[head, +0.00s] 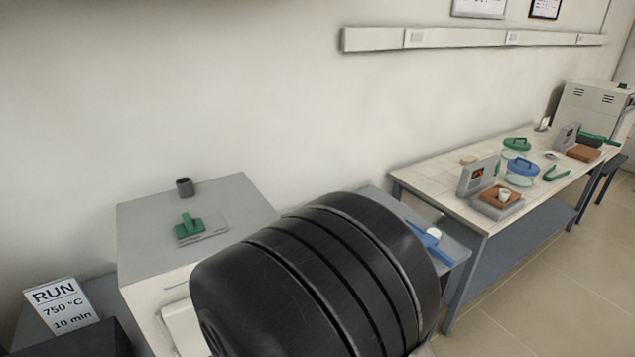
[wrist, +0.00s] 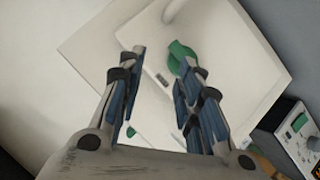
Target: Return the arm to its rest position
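My gripper (wrist: 164,60) shows in the wrist view, its two blue-padded fingers spread apart with nothing held between them. Beyond the fingertips is a white box-like surface with a green handle-like part (wrist: 181,55) close to the right fingertip; I cannot tell whether they touch. In the head view a large black link of my arm fills the lower middle and hides what is behind it. My gripper does not show in the head view.
Left of my arm stands a white furnace (head: 145,235) with a grey cup (head: 184,187) and a green-handled item (head: 188,227) on top. A RUN sign (head: 62,307) stands at lower left. A tiled bench (head: 430,185) with balances and lidded jars is at right. Floor (head: 530,265) shows clear beside it.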

